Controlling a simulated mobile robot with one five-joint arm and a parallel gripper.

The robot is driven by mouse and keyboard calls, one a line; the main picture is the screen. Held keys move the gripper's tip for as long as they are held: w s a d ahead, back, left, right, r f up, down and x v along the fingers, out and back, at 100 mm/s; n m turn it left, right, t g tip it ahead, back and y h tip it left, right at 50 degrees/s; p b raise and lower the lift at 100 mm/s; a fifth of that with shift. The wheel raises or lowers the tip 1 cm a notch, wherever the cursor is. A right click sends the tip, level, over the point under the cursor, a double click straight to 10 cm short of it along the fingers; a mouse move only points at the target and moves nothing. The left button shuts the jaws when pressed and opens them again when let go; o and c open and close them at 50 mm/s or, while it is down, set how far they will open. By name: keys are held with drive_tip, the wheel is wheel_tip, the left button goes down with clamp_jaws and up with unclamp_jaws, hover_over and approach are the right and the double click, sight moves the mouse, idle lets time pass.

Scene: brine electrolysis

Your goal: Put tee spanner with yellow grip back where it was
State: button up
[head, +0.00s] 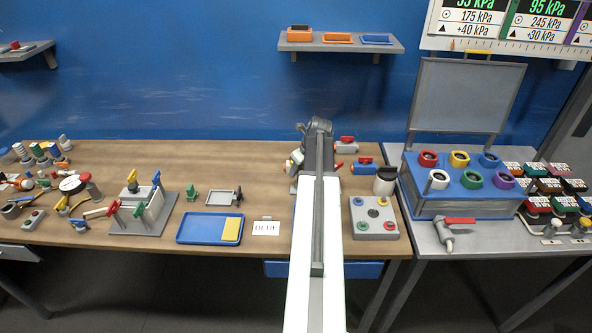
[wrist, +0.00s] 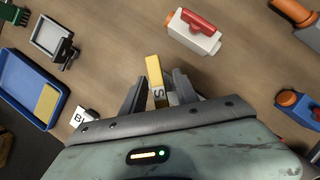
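My gripper (wrist: 160,80) shows in the wrist view with its two dark fingers apart. A narrow yellow piece (wrist: 154,70) with a pale, S-marked face shows between them, with visible gaps on both sides. I cannot tell whether it is the tee spanner's yellow grip. In the head view my arm hides the gripper and this piece. A grey stand (head: 140,226) at left holds several coloured handles, among them a yellow handle (head: 132,176), with blue, red and green ones. I cannot make out whether these are tee spanners.
A blue tray (head: 190,241) with a yellow pad and a white card (head: 265,228) lie left of my arm. A white block with a red handle (wrist: 195,32) lies beyond my gripper. A grey button box (head: 375,231) stands at right.

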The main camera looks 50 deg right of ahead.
drive_tip(key=p+v, duration=0.8)
drive_tip(key=v, duration=0.2)
drive_tip(key=shift+r+p, duration=0.3)
drive_tip(key=shift+s+f, duration=0.1)
drive_tip(key=w+a+n+g+y, duration=0.1)
drive_tip(key=w+a+n, duration=0.5)
drive_tip(key=a, duration=0.4)
drive_tip(key=w+a+f+n+g, duration=0.1)
drive_tip(key=w+a+n, duration=0.3)
drive_tip(key=a+n, duration=0.5)
drive_tip(key=w+a+n+g+y, duration=0.1)
drive_tip(key=w+a+n, duration=0.4)
drive_tip(key=a, duration=0.7)
drive_tip(key=s+a+n+g+h, duration=0.1)
drive_tip(key=s+a+n+g, duration=0.1)
drive_tip(key=a+n, duration=1.95)
drive_tip(key=a+f+m+b, duration=0.3)
drive_tip(key=f+b, duration=0.4)
drive_tip(key=shift+a+f, duration=0.35)
drive_tip(key=shift+f, duration=0.05)
